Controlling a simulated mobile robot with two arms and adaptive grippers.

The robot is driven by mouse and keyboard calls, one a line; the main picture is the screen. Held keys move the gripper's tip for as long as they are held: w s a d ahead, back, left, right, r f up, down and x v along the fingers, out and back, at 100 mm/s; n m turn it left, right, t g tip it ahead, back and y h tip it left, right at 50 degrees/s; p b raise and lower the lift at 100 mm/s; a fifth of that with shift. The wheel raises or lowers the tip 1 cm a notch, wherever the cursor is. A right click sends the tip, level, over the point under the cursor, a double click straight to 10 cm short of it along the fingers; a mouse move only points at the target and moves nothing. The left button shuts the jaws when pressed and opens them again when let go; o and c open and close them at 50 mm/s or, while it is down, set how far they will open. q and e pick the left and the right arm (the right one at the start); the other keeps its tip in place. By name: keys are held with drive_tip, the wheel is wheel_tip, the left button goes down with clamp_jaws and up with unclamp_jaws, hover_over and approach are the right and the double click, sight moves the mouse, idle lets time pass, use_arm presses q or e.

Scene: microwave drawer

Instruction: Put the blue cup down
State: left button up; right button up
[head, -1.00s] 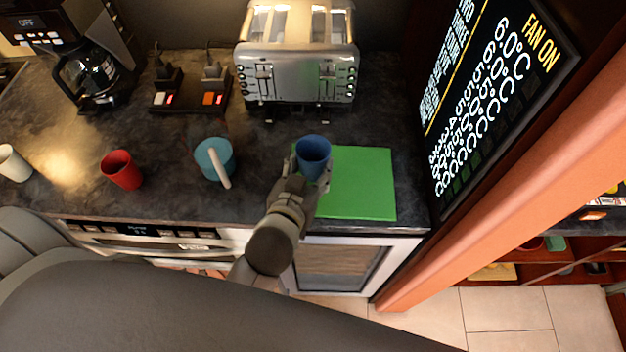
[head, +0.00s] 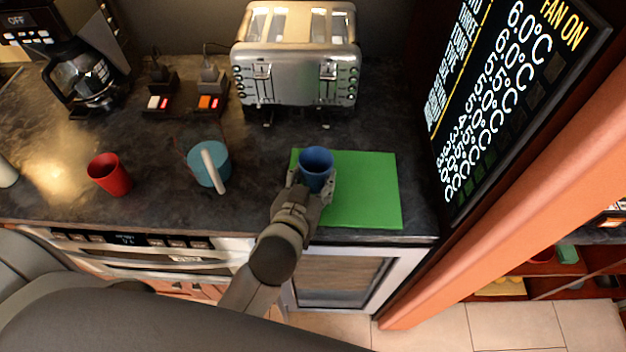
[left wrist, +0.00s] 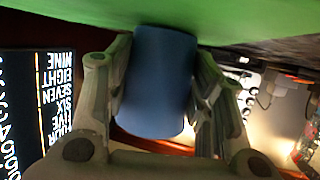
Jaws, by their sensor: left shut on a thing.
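The blue cup (head: 315,170) is upright over the left part of the green board (head: 365,190) on the dark counter. My left gripper (head: 311,184) is shut on it, with a finger on each side. In the left wrist view the blue cup (left wrist: 158,85) sits between the two fingers of my left gripper (left wrist: 160,95). That picture is upside down, with the green board (left wrist: 240,18) along its top, close to the cup's base. I cannot tell for sure whether the base touches the board. My right gripper is not in view.
A teal pot (head: 209,166) with a pale handle and a red cup (head: 110,174) stand to the left. A toaster (head: 297,70) is behind, a coffee maker (head: 85,75) at the back left. A dark display panel (head: 500,100) rises at the right. The board's right part is bare.

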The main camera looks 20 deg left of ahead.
use_arm(q)
drive_tip(key=shift+f, duration=0.2)
drive_tip(key=o, duration=0.8)
drive_tip(key=shift+o, duration=1.3)
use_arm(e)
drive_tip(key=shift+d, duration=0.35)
use_arm(q)
drive_tip(key=shift+r, duration=0.1)
